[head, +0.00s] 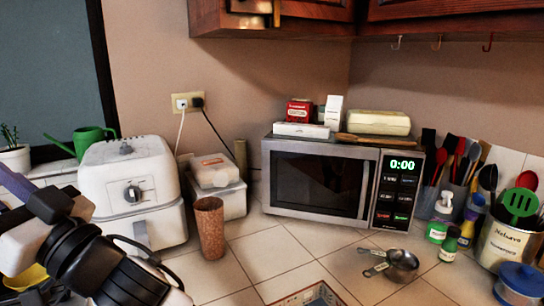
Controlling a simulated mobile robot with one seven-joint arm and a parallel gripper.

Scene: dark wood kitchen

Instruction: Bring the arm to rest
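My arm (105,265) reaches in from the bottom left of the head view and points up and to the left. Its end lies at the left edge of the picture, in front of the white air fryer. Dark and grey parts show there, but I cannot make out my gripper's fingertips. I cannot tell whether it is open or shut, or whether it holds anything.
The white air fryer (130,172), brown cup (209,228) and microwave (315,182) stand on the tiled counter (262,258). Measuring cups (402,262), bottles and utensil holders (508,243) are at right. Cabinets (275,22) hang above. Open air lies right of my arm.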

